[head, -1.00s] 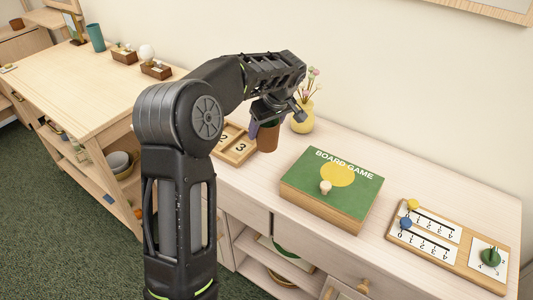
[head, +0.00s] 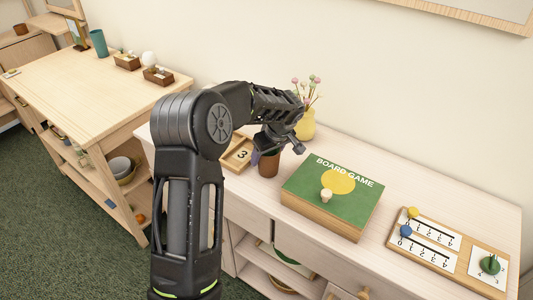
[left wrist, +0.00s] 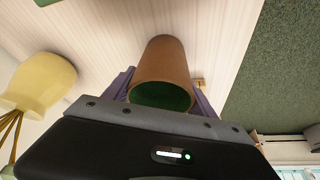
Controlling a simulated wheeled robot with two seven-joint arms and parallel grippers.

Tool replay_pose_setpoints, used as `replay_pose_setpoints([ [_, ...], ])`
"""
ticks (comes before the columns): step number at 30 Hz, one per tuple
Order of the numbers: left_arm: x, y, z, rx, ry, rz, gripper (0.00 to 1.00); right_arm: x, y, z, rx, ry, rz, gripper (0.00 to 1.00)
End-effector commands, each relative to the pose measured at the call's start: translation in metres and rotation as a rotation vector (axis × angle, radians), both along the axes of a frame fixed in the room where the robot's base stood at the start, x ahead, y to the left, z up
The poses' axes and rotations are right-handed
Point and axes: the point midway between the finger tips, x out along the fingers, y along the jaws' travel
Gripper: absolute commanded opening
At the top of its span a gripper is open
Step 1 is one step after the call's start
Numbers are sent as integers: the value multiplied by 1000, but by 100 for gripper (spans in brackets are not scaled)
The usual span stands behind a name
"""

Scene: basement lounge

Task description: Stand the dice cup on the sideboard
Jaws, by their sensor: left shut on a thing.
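The dice cup (head: 269,166) is a brown cup, green inside, seen from above its mouth in the left wrist view (left wrist: 163,62). My left gripper (head: 265,153) is shut on it, with a purple finger on each side in the left wrist view (left wrist: 160,92). The cup looks upright, with its base at or just above the top of the pale wooden sideboard (head: 420,187); I cannot tell whether it touches. My right gripper is not in view.
A yellow vase (head: 306,126) of flowers stands behind. A scoring board (head: 437,251) lies far right.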

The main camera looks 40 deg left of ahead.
Motion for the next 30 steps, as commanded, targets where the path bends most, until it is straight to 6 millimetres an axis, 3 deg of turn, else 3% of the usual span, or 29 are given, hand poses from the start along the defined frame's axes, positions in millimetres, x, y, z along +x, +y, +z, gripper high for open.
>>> replay_pose_setpoints([
  [9, 0, 0, -4, 0, -2, 1, 25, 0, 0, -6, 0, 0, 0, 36],
  [10, 0, 0, -2, 0, -2, 1, 67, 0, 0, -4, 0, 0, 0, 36],
  [17, 0, 0, -2, 0, -2, 1, 86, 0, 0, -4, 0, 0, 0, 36],
  [30, 0, -2, 6, 1, -4, 0, 87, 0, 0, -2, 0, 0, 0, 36],
])
